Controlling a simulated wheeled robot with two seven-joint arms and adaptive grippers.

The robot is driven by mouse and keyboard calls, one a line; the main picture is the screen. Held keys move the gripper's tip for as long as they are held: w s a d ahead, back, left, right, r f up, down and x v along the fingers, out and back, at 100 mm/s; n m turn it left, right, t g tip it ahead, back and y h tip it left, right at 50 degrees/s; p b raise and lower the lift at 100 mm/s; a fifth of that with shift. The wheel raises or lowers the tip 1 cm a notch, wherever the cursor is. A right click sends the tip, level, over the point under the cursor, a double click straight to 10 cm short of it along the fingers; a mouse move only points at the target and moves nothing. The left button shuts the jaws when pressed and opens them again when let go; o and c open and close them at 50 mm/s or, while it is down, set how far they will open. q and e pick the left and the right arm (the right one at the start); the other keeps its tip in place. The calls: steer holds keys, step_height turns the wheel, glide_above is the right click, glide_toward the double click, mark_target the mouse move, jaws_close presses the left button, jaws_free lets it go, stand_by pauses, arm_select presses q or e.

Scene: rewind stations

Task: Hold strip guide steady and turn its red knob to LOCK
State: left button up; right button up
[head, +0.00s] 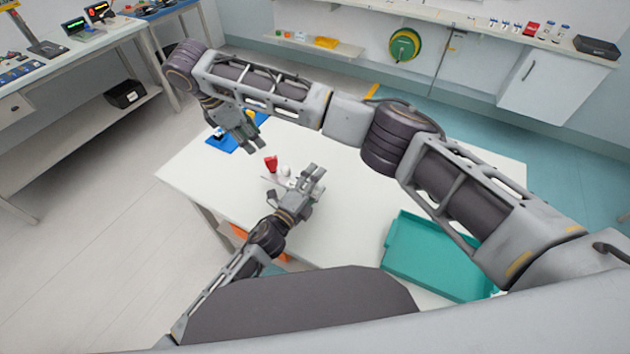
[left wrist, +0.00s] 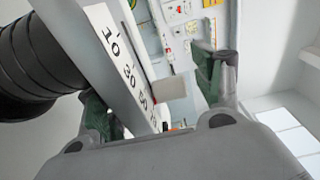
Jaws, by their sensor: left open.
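The red knob (head: 271,163) shows on the white table in the head view, by small pale parts that look like the strip guide (head: 284,173). My left gripper (head: 316,178) is open just right of these parts. In the left wrist view, a white bar with black scale numbers (left wrist: 118,60) runs beside the left finger and into the space between the open fingers (left wrist: 155,95). A pale block (left wrist: 169,89) also shows between them. My right gripper (head: 255,143) hangs above and left of the knob, apart from it; its opening is unclear. The LOCK mark cannot be read.
A teal tray (head: 394,266) lies at the table's right front. A blue mat (head: 223,146) with small items lies at the far left edge, partly behind my right gripper. The white tabletop (head: 350,200) is clear between the guide and the tray. My right arm crosses above the table.

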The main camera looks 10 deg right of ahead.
arm_select(q)
steer(key=shift+c, duration=0.4)
steer(key=c, duration=1.3)
